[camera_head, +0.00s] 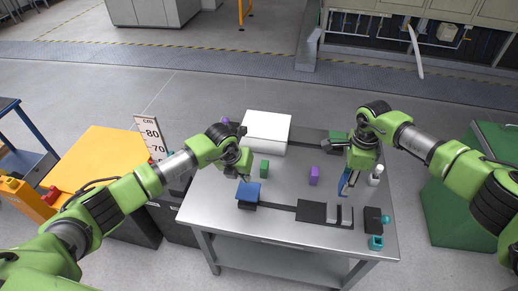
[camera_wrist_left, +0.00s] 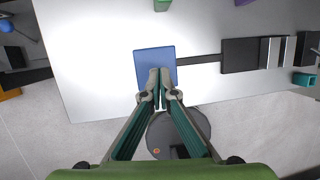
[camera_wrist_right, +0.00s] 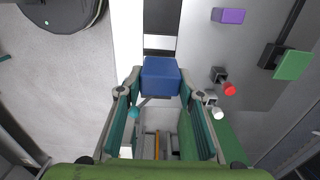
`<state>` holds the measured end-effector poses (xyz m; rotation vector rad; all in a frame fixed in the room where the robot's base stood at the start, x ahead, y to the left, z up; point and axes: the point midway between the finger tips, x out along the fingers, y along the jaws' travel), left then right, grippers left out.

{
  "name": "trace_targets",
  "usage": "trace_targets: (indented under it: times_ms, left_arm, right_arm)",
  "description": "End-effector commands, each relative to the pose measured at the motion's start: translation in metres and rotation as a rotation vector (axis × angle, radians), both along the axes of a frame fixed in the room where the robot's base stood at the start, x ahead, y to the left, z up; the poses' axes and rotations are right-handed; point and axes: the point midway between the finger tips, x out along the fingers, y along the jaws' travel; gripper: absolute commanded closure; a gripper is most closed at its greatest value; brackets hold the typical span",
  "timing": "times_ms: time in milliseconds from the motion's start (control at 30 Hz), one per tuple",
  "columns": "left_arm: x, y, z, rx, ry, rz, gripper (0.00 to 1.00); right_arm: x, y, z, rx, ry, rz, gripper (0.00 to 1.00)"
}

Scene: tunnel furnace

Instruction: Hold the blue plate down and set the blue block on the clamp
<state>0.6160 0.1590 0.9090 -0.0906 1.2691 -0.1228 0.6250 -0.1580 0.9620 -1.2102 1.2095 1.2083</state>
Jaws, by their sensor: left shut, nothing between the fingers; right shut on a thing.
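The blue plate (camera_head: 249,190) lies on a dark base at the table's front left; it also shows in the left wrist view (camera_wrist_left: 152,59). My left gripper (camera_head: 242,177) is shut and empty, its tips over the plate's near part in the left wrist view (camera_wrist_left: 160,84); contact is unclear. My right gripper (camera_wrist_right: 160,85) is shut on the blue block (camera_wrist_right: 160,72), which shows as a slim blue shape in the head view (camera_head: 344,183). It holds the block above the table's right side, behind the clamp (camera_head: 313,211), a black plate with upright grey jaws.
A black strip (camera_wrist_left: 198,60) joins the plate's base to the clamp. A dark block with a teal knob (camera_head: 385,218) and a teal part (camera_head: 376,242) stand right of the clamp. A purple block (camera_head: 314,175), green block (camera_head: 264,168) and white box (camera_head: 267,126) are further back.

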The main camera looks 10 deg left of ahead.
Motion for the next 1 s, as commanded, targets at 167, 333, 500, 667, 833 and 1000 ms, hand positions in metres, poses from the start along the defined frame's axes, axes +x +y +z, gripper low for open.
trace_targets:
  times_ms: [167, 333, 500, 667, 833, 1000]
  left_arm:
    - [0.000, 0.000, 0.000, -0.001, 0.000, 0.000, 1.00]
    - [0.000, -0.001, 0.000, -0.001, 0.000, 0.000, 1.00]
    - [0.000, -0.001, -0.002, -0.001, 0.001, 0.000, 1.00]
    - [0.000, 0.000, -0.011, 0.000, 0.002, 0.000, 1.00]
    - [-0.001, 0.000, -0.019, 0.000, 0.002, 0.000, 1.00]
    - [0.000, 0.000, -0.027, -0.001, 0.001, 0.000, 1.00]
  right_arm:
    - [0.000, 0.000, 0.000, 0.000, 0.000, 0.000, 0.89]
    - [0.000, 0.000, 0.000, 0.000, 0.000, 0.000, 0.89]
    - [0.000, 0.000, 0.000, 0.000, 0.000, 0.000, 0.89]
    - [0.000, 0.000, 0.000, 0.000, 0.000, 0.000, 0.89]
    - [0.000, 0.000, 0.000, 0.000, 0.000, 0.000, 0.89]
    - [0.000, 0.000, 0.000, 0.000, 0.000, 0.000, 0.89]
